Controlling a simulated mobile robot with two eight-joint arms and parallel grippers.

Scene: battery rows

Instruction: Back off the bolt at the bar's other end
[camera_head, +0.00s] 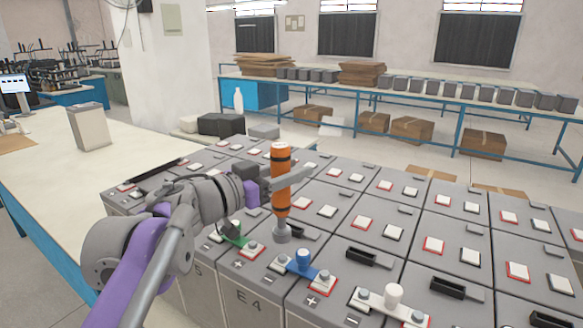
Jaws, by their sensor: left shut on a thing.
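My left gripper (277,185) is shut on an orange driver (281,168) with black bands and holds it upright. The driver's grey socket end (281,234) hangs over the battery tops, behind the blue bar. I cannot tell whether it touches anything. The blue bar (300,270) has a blue knob and a bolt (323,275) at its right end. A white bar (378,303) with a white knob lies at the front right, with bolts at its ends. A green bar (235,241) lies to the left, partly hidden by my left arm. My right gripper is out of view.
Rows of grey batteries (255,298) with red- and black-edged terminal pads and black handles fill the foreground. A pale worktop (40,165) with a grey box (89,127) is at left. A long blue-framed bench (420,90) with boxes stands behind, across open floor.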

